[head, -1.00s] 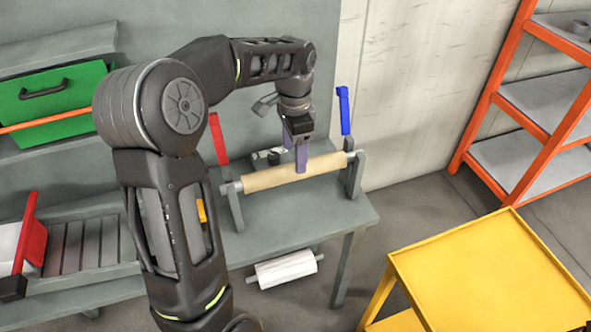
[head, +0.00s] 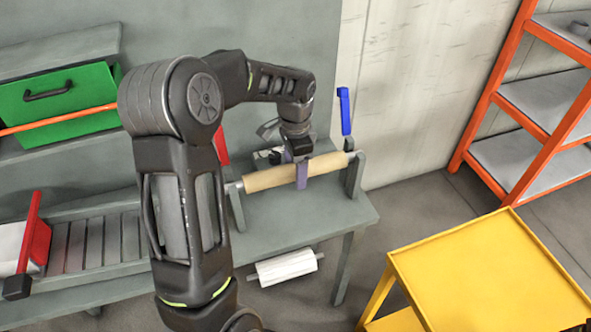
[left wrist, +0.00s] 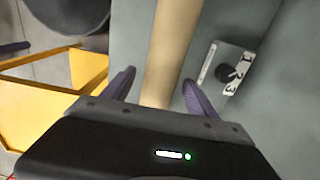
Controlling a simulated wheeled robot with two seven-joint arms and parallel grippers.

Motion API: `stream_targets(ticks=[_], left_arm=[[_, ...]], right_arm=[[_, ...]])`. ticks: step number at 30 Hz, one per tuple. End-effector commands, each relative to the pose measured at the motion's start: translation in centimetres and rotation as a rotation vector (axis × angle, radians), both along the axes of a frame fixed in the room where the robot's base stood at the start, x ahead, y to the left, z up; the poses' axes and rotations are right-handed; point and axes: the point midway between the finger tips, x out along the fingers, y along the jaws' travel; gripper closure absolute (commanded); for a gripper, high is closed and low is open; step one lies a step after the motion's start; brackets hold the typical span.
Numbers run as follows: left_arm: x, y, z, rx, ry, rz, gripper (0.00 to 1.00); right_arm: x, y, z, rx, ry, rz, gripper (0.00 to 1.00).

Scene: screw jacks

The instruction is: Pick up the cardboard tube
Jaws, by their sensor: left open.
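The cardboard tube (head: 272,178) is a long tan cylinder resting across two grey upright supports on the workbench, with pale rod ends showing. My left gripper (head: 297,172) is at the tube's middle, with one purple finger seen in front of it. In the left wrist view the tube (left wrist: 171,50) runs between the two purple fingers of my left gripper (left wrist: 157,90), one on each side, with gaps between fingers and tube. The fingers are open. My right gripper is not in view.
The grey workbench (head: 290,218) carries the supports. A white roll (head: 287,267) hangs below its front edge. A yellow cart (head: 490,265) stands at the right front. A dial plate (left wrist: 226,72) lies beside the tube. A blue handle (head: 345,110) stands behind the right support.

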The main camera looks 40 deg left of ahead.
Motion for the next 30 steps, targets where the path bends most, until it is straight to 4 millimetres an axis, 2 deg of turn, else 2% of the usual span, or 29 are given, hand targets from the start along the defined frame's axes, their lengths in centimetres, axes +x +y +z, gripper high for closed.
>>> stream_targets(ticks=[14, 30], left_arm=[[0.01, -0.02, 0.04, 0.000, 0.000, 0.000, 0.32], [0.01, -0.02, 0.04, 0.000, 0.000, 0.000, 0.76]], right_arm=[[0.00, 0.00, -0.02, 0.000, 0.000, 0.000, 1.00], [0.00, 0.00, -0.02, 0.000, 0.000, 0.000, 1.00]])
